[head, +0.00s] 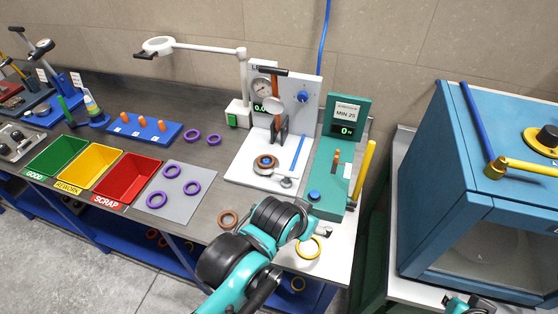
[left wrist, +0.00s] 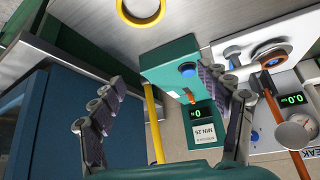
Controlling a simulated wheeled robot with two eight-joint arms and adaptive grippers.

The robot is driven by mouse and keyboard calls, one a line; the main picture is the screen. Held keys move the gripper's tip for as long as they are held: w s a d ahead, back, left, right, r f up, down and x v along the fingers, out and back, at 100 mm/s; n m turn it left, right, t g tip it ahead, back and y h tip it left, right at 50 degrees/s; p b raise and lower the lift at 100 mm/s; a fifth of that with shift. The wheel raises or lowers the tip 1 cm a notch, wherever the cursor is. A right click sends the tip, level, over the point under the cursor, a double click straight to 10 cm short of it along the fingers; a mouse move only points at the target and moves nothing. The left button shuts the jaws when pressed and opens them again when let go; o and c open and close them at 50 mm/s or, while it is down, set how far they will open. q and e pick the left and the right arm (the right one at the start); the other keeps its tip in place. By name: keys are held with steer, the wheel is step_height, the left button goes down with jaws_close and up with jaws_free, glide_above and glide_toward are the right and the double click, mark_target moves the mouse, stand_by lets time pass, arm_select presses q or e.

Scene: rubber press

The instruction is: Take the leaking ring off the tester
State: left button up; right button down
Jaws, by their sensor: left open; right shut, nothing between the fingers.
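The white leak tester (head: 235,168) stands at the back middle of the bench, with a gauge and a green 0.0 display. A brown-orange ring (head: 265,162) sits on its round seat; it also shows in the left wrist view (left wrist: 271,53). The tester's orange-handled lever (head: 279,100) stands upright behind the ring. My left arm covers the bench front in the head view, hiding most of its gripper. In the left wrist view my left gripper (left wrist: 162,80) is open and empty, its fingers spread across the green station. My right gripper (head: 468,302) is shut and empty at the bottom right edge.
A green press station (head: 329,165) with a yellow bar (head: 365,168) stands right of the tester. Bins, including a red scrap bin (head: 127,181), line the left. A blue cabinet (head: 440,190) blocks the right.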

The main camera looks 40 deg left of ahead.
arm_select(q)
steer(key=w+a+r+n+g+p, duration=0.2)
steer(key=w+a+r+n+p, duration=0.45)
steer(key=n, duration=0.25)
steer(key=n+g+p, duration=0.5)
steer(key=n+p, duration=0.7)
steer(key=n, duration=0.7)
glide_above(266, 160)
step_height(266, 160, down, 5)
steer(key=shift+a+f+n, duration=0.25)
steer(key=shift+n, duration=0.15)
steer(key=f, duration=0.7)
steer(key=shift+d+f, duration=0.3)
steer(key=shift+f, duration=0.05)
steer(key=c, duration=1.1)
